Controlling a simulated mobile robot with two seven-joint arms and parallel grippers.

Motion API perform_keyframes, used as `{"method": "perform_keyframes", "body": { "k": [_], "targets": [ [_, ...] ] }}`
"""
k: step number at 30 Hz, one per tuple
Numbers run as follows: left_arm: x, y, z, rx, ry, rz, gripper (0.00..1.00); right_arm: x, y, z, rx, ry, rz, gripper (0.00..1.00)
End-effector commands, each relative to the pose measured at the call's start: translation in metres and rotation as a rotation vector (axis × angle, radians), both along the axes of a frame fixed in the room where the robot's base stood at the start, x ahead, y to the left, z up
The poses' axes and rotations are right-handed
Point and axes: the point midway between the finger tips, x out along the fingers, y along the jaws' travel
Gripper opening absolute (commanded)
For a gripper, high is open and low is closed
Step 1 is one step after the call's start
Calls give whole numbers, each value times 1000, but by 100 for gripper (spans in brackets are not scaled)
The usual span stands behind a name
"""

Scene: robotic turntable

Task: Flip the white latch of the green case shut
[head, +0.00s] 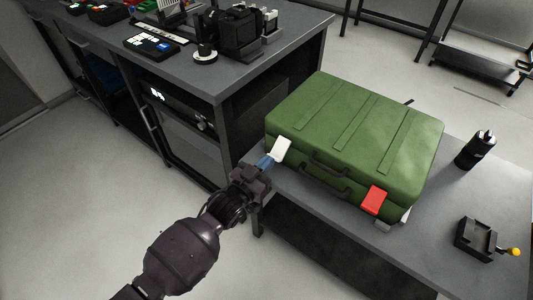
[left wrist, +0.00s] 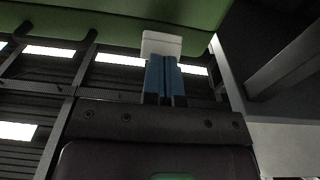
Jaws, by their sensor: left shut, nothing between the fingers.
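The green case (head: 355,125) lies flat on a grey bench, with its handle side facing my arm. The white latch (head: 281,150) is at the left end of that side and sticks out at a slant from the lid. A red latch (head: 374,200) is at the right end. My left gripper (head: 265,163), with blue fingertips, is right at the lower edge of the white latch. In the left wrist view the shut fingertips (left wrist: 162,75) meet or overlap the white latch (left wrist: 161,44); I cannot tell whether they touch. My right gripper is not in view.
The bench (head: 471,190) also holds a black cylinder (head: 475,149) and a black box with a yellow-knobbed lever (head: 478,240) to the right. A grey workbench (head: 262,75) with equipment stands at the back left. Open floor lies at the lower left.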

Motion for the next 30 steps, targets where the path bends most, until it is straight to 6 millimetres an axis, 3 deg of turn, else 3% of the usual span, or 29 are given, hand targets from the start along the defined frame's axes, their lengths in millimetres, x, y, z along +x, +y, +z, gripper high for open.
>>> {"method": "perform_keyframes", "body": {
  "k": [1, 5, 10, 23, 30],
  "targets": [
    [-2, -1, -21, -26, -12, 1, 0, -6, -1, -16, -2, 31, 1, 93],
    [1, -3, -26, -87, -100, 2, 0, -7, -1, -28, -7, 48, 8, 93],
    [6, -6, -30, -156, -202, 2, 0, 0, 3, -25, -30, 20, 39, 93],
    [22, -16, -44, -149, -203, 0, 0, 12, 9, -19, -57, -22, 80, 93],
    [22, -16, -41, -149, -207, -1, 0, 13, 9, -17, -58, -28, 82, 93]
  ]
}}
